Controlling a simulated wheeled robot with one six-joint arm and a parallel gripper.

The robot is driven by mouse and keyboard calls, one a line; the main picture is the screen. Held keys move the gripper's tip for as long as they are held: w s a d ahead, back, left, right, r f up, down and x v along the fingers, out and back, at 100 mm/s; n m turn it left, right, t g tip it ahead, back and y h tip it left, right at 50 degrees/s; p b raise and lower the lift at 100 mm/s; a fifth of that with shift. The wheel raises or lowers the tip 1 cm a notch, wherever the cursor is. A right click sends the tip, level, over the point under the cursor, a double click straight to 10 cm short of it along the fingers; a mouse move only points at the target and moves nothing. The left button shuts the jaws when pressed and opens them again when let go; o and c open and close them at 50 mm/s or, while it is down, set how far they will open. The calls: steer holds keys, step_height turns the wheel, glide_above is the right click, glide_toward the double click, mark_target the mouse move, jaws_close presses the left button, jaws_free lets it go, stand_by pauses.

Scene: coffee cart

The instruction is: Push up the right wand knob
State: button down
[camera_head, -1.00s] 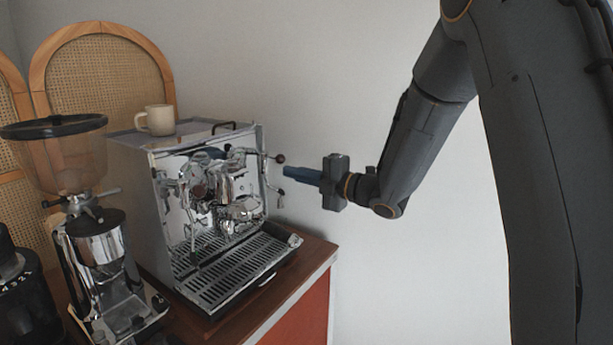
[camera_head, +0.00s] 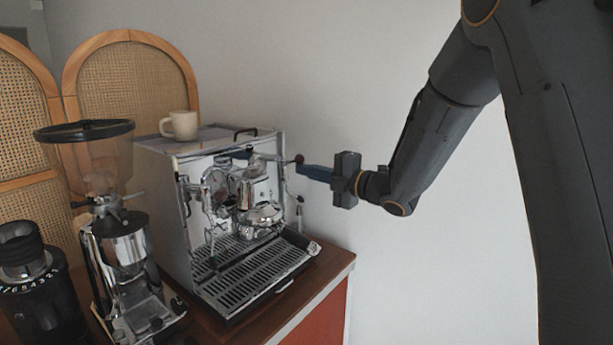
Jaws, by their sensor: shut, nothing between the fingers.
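The espresso machine (camera_head: 200,165) stands on the wooden counter, its chrome front facing right and toward me. The right wand knob (camera_head: 299,158) is a small dark ball sticking out at the upper right of the machine's front. My gripper (camera_head: 300,170) reaches in from the right, its blue fingers shut and pointing left. The fingertips are just below the knob, very close to it; I cannot tell whether they touch. The end of a steam wand (camera_head: 299,198) shows below the fingers.
A cream mug (camera_head: 181,125) sits on top of the machine. A grinder with a clear hopper (camera_head: 100,165) stands left of it, and a black grinder (camera_head: 40,290) is further left.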

steer(key=shift+r, duration=0.15)
steer(key=v, duration=0.8)
steer(key=shift+s+d+f, duration=0.2)
steer(key=shift+f, duration=0.1)
stand_by(0.8)
